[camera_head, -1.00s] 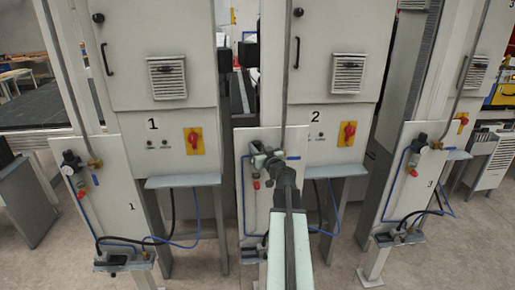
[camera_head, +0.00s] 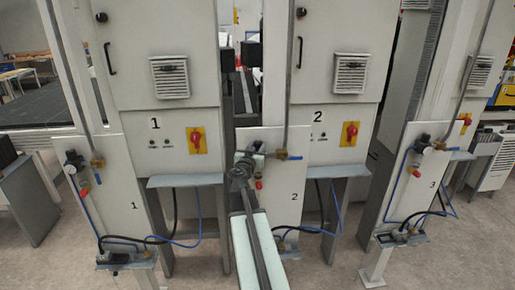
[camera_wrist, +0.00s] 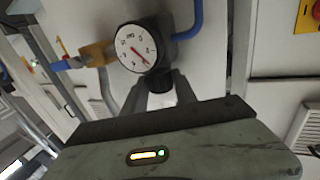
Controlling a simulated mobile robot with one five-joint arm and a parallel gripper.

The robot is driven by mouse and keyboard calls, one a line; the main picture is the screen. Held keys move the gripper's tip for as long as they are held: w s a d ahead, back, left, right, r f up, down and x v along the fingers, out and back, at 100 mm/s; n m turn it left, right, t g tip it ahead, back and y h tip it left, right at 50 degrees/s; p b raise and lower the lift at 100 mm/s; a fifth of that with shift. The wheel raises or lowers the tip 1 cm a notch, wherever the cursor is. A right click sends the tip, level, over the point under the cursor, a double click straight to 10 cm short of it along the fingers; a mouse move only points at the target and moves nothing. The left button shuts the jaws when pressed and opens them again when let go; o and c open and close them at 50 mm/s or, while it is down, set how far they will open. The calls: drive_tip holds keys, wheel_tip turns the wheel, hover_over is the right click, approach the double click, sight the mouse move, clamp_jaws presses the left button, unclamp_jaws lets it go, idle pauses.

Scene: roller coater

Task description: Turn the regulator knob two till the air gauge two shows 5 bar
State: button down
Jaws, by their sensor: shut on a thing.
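The air gauge two (camera_wrist: 135,47), a round white dial in a black housing, shows in the wrist view. The black regulator knob two (camera_wrist: 161,82) is under the housing. My gripper (camera_wrist: 163,97) is shut on this knob, with one finger on each side. In the head view, my gripper (camera_head: 248,160) is at the upper part of the white panel marked 2 (camera_head: 290,215) and hides most of the regulator and gauge.
A brass fitting (camera_wrist: 97,54) and blue hose (camera_wrist: 190,25) are beside the gauge. Panel 1 (camera_head: 130,190) and panel 3 (camera_head: 420,180) stand to the sides. Grey shelves (camera_head: 185,181) jut out between the panels.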

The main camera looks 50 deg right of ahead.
drive_tip(key=shift+w+a+m+g+h, duration=0.15)
drive_tip(key=shift+m+g+h, duration=0.45)
drive_tip(key=shift+m+g, duration=0.65)
drive_tip(key=shift+g, duration=0.35)
drive_tip(key=c, duration=1)
unclamp_jaws()
drive_tip(key=shift+a, duration=0.1)
drive_tip(key=v, duration=0.7)
drive_tip(key=shift+a, duration=0.4)
